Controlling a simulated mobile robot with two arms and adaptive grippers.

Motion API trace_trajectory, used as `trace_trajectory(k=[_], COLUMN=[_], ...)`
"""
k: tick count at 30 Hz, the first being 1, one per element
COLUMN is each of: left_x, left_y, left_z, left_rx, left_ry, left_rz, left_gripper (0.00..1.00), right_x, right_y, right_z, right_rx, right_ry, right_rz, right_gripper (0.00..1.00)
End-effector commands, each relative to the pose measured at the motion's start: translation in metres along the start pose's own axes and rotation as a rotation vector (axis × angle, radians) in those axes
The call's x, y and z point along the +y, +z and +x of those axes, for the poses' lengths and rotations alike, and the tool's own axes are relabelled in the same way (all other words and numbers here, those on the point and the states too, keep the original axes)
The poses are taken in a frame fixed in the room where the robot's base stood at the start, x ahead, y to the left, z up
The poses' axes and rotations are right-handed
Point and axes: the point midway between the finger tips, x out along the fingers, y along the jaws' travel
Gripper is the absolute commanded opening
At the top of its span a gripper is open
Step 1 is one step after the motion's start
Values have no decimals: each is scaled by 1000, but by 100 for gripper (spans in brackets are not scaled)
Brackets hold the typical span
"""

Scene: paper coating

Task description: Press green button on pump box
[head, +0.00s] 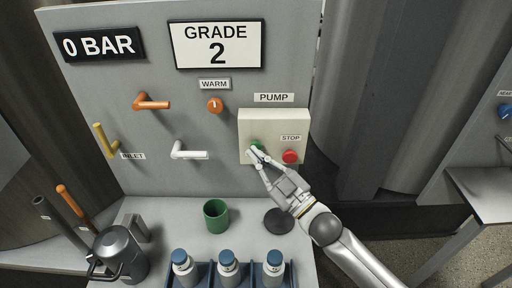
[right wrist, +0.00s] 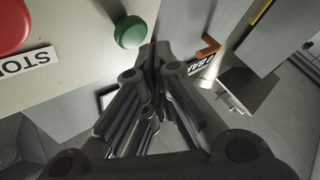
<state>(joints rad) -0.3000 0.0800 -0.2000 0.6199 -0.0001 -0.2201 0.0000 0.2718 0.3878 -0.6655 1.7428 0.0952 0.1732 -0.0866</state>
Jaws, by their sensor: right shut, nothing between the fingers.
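The pump box (head: 272,121) is a cream box on the grey panel under a PUMP label. Its green button (head: 257,144) is at the lower left, partly hidden by my fingertips, and its red stop button (head: 290,157) is at the lower right. My right gripper (head: 254,155) is shut and empty, with its fingertips at the green button. In the right wrist view the green button (right wrist: 130,32) is just left of the fingertips (right wrist: 152,48); I cannot tell whether they touch it. The red button (right wrist: 14,25) is at the upper left there. My left gripper is not in view.
The panel holds an orange lever (head: 152,102), a white lever (head: 189,152), a yellow lever (head: 104,139) and an orange knob (head: 215,105). Signs read 0 BAR and GRADE 2. Below stand a green cup (head: 216,216), a metal jug (head: 118,256) and blue-capped bottles (head: 228,268).

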Motion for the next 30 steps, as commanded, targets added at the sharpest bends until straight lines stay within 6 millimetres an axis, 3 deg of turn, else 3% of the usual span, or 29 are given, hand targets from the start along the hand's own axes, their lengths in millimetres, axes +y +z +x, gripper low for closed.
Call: trace_trajectory(k=[30], left_x=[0], left_y=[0], left_z=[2], left_rx=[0], left_ry=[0], left_rz=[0], left_gripper=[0], right_x=[4], right_y=[4], right_z=[6], right_rx=[0], right_ry=[0], right_rz=[0], right_gripper=[0])
